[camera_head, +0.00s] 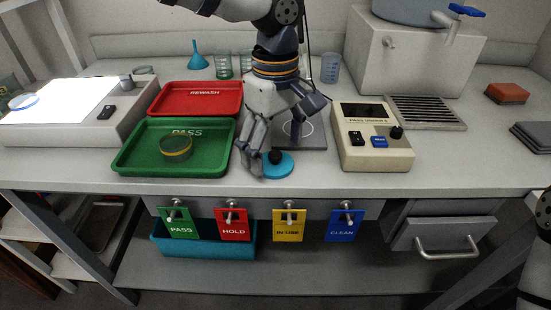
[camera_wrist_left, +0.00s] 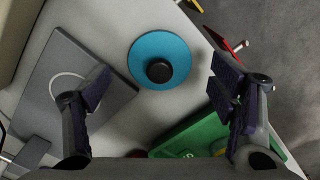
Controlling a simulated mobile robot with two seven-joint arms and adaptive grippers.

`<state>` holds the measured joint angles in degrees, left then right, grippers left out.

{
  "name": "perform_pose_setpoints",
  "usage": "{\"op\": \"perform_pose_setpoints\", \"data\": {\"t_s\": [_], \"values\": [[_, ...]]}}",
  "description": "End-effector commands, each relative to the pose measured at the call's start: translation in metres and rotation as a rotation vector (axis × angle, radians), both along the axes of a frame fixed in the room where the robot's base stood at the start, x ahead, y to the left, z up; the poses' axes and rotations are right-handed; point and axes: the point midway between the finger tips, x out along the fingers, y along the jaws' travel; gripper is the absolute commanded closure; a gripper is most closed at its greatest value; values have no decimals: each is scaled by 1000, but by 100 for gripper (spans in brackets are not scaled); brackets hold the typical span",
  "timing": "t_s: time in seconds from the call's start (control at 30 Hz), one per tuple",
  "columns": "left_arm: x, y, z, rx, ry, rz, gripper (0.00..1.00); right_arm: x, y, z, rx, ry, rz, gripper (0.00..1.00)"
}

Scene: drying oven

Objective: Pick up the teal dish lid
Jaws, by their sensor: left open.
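The teal dish lid (camera_head: 284,168) is a flat round disc with a black knob at its centre. It lies flat near the front edge of the bench, right of the green tray. My left gripper (camera_head: 276,146) is above and close around it, open and empty, fingers pointing down, and partly covers it in the head view. In the left wrist view the whole lid (camera_wrist_left: 148,45) shows ahead between the two spread fingers of my left gripper (camera_wrist_left: 158,90), nearer the top of the picture. Neither finger visibly grips the knob. My right gripper's fingers are not in view.
The green PASS tray (camera_head: 215,160) holds a round dish (camera_head: 175,151); the red REWASH tray (camera_head: 190,101) is behind it. A grey plate (camera_head: 314,138) lies behind the lid. A beige control box (camera_head: 373,152) stands to the right. Coloured tags hang below the bench edge.

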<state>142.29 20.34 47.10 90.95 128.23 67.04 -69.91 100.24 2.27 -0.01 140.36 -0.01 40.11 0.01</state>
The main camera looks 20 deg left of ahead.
Motion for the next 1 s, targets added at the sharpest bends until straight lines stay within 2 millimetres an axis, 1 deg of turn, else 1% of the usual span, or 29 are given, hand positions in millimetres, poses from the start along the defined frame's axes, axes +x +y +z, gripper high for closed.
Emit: {"op": "perform_pose_setpoints", "data": {"t_s": [0.03, 0.1, 0.33, 0.4, 0.47, 0.5, 0.53, 0.87, 0.97, 1.0], "values": [[-1, 0, -9, 1, 3, 0, 22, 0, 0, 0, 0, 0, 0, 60], [-1, 0, -15, 0, 1, 1, 22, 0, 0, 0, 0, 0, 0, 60], [0, 0, -17, 0, -1, 1, 22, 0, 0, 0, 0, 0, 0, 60], [0, 0, -17, 0, -1, 1, 37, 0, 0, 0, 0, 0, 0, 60], [-1, 1, -17, 0, 0, 1, 47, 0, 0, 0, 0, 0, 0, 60], [-1, 1, -17, 0, 0, 1, 55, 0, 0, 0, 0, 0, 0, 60], [-1, 1, -17, 0, 0, 1, 57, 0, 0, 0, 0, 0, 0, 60], [0, 1, -16, 0, -1, 1, 57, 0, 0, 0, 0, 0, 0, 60], [0, 0, -10, -1, -3, 2, 57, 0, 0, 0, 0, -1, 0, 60], [0, 0, -5, -1, -3, 2, 57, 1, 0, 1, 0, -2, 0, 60]]}}
